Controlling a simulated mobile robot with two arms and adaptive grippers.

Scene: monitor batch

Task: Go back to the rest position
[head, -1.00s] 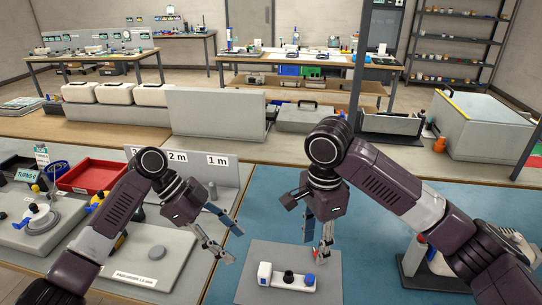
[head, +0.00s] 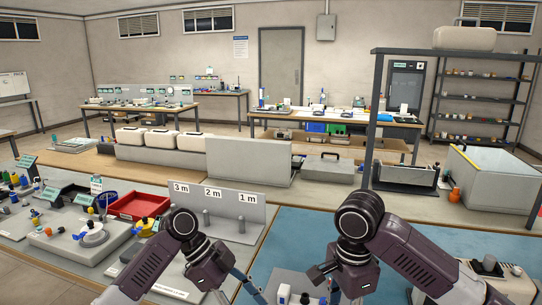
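My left gripper (head: 250,290) hangs at the bottom edge of the head view, left of the blue mat, with its lower part cut off by the frame. My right gripper (head: 332,292) hangs over the near part of the blue mat (head: 300,252), and its fingertips are also at or below the frame edge. A white device with dark and blue parts (head: 284,293) lies on a grey plate beside the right gripper, partly cut off. I cannot see whether either gripper's fingers are apart or closed.
A grey stand marked 3 m, 2 m and 1 m (head: 228,213) is behind my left arm. A red tray (head: 138,205) and panels with knobs fill the left. The blue mat's middle is mostly clear.

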